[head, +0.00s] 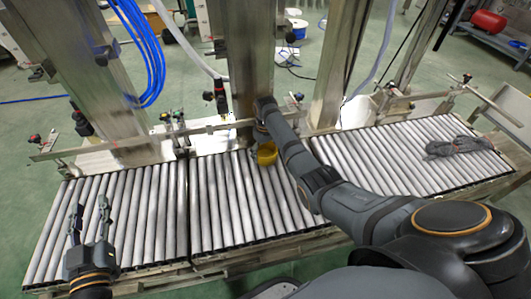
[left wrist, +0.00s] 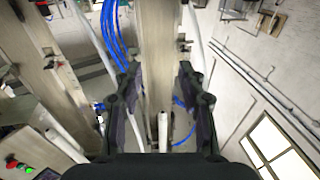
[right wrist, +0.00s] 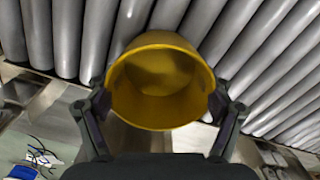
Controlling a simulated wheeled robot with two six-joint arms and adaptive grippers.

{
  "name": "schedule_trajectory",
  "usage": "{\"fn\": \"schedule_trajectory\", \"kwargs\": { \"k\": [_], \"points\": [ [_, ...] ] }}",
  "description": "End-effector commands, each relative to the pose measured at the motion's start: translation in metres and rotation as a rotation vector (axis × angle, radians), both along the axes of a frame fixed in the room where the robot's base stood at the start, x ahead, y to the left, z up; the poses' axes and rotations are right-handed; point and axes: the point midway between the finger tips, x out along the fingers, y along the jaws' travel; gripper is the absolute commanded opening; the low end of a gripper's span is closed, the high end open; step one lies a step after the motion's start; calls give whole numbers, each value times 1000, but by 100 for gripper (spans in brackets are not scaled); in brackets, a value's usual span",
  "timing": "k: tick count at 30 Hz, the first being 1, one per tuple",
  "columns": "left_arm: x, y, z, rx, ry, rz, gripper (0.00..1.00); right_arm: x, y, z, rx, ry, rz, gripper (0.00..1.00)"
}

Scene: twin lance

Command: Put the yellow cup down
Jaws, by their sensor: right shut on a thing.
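The yellow cup (head: 267,154) is at the middle of the roller conveyor in the head view, partly hidden by my right arm. In the right wrist view the yellow cup (right wrist: 158,82) sits between the two fingers of my right gripper (right wrist: 160,108), which is shut on its sides. The cup's open mouth faces that camera. I cannot tell whether the cup touches the rollers. My left gripper (head: 90,222) is open and empty above the left end of the conveyor; its spread fingers also show in the left wrist view (left wrist: 160,100).
The roller conveyor (head: 225,215) runs across the view, with free rollers left and right of the cup. A dark grey bundle (head: 455,146) lies on its right section. A metal rail (head: 120,143) and steel posts (head: 245,60) stand along the back edge.

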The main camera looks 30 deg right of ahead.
Motion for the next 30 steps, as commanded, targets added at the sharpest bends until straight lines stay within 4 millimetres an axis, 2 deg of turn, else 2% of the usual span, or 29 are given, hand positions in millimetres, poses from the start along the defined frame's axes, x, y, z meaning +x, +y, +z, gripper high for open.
{"fn": "schedule_trajectory", "kwargs": {
  "k": [2,3,7,21,26,30],
  "points": [
    [0,0,0,0,0,0,40,0,0,-1,0,0,0,49],
    [0,0,0,0,0,0,40,0,0,-1,0,0,0,82],
    [0,0,0,0,0,0,40,0,0,-1,0,0,0,100],
    [0,0,-3,0,18,0,40,0,0,2,0,0,0,100],
    [-7,-1,-42,-4,175,-4,40,0,0,11,0,0,0,100],
    [-20,-2,-82,-8,336,-10,40,0,0,19,0,-1,0,100]
  ]
}}
